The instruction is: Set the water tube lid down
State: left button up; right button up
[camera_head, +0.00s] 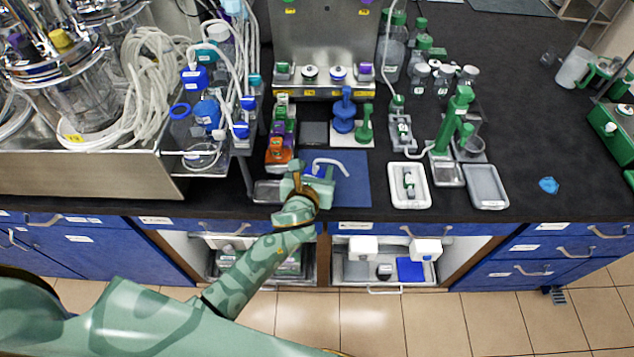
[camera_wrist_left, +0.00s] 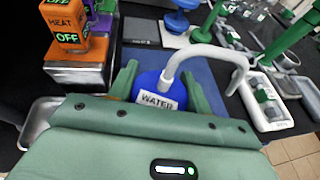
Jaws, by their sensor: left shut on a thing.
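The water tube lid is blue with a "WATER" label and a bent white tube rising from it. It shows in the left wrist view (camera_wrist_left: 150,86) between my fingers, and its blue edge shows in the head view (camera_head: 318,170). My left gripper (camera_head: 312,179) is shut on it, over the left part of a flat blue mat (camera_head: 354,186). The white tube curves to the right over the mat. The fingers hide the lid's underside, so I cannot tell whether it touches the mat. My right gripper is not in view.
An orange "HEAT" block (camera_wrist_left: 72,40) and a metal tray (camera_head: 266,192) stand left of the mat. Blue and green stands (camera_head: 344,112) are behind it. A white tray (camera_head: 408,186) is to its right. The mat's right part is clear.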

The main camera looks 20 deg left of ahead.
pick_arm(q)
jog(key=shift+w+f, duration=0.2)
jog(key=shift+f, duration=0.1)
jog(key=f+b, duration=0.2)
jog(key=f, duration=0.2)
jog(key=shift+w+b, duration=0.3)
jog(key=shift+b, duration=0.1)
jog(key=shift+r, duration=0.2)
jog(key=shift+a, duration=0.1)
jog(key=o, duration=1)
jog(key=shift+f, duration=0.15)
jog(key=shift+c, duration=0.2)
